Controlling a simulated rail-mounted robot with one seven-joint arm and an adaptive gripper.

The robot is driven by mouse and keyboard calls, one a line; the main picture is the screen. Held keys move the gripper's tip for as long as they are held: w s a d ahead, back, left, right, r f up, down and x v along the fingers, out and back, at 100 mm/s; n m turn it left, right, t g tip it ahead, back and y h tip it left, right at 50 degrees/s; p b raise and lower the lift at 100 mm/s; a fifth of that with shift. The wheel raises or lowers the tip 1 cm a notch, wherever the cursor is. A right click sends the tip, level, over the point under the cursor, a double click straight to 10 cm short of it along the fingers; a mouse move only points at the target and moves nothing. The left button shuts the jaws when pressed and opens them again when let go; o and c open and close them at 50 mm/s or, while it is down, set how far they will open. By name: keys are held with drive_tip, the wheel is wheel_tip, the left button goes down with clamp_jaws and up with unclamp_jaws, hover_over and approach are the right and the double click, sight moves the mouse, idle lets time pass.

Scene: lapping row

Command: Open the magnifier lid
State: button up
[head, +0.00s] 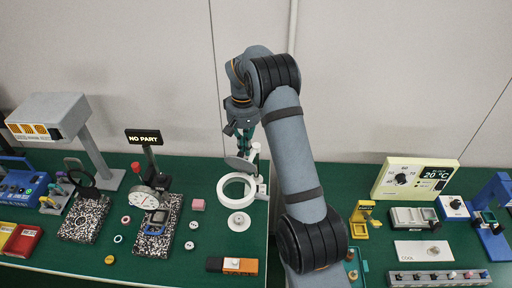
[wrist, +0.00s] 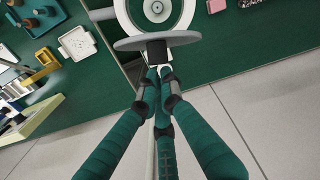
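The magnifier is a white ring (head: 237,188) on a white stand at the middle of the bench; the ring also shows at the top of the wrist view (wrist: 122,14). Its lid, a grey disc (head: 240,164), is raised off the ring at its far side. In the wrist view the lid (wrist: 130,43) is seen nearly edge-on, with a dark block (wrist: 157,50) at its middle. My gripper (head: 246,147) is right behind the lid. In the wrist view the gripper's fingertips (wrist: 159,75) are together at the dark block. I cannot tell whether they grip it.
A white flanged disc (head: 239,222) lies in front of the ring. A NO PART sign (head: 144,137) and dial gauge (head: 146,198) stand to the left. An orange and black block (head: 232,265) lies at the front edge. A yellow-framed panel (head: 415,179) stands right of my arm.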

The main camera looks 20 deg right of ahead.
drive_tip(key=o, duration=0.4)
drive_tip(key=shift+s+a+r, duration=0.2)
drive_tip(key=shift+a, duration=0.25)
drive_tip(key=o, duration=0.3)
drive_tip(key=shift+w+f, duration=0.1)
wheel_tip(320, 180, up, 12)
drive_tip(key=shift+r, duration=0.1)
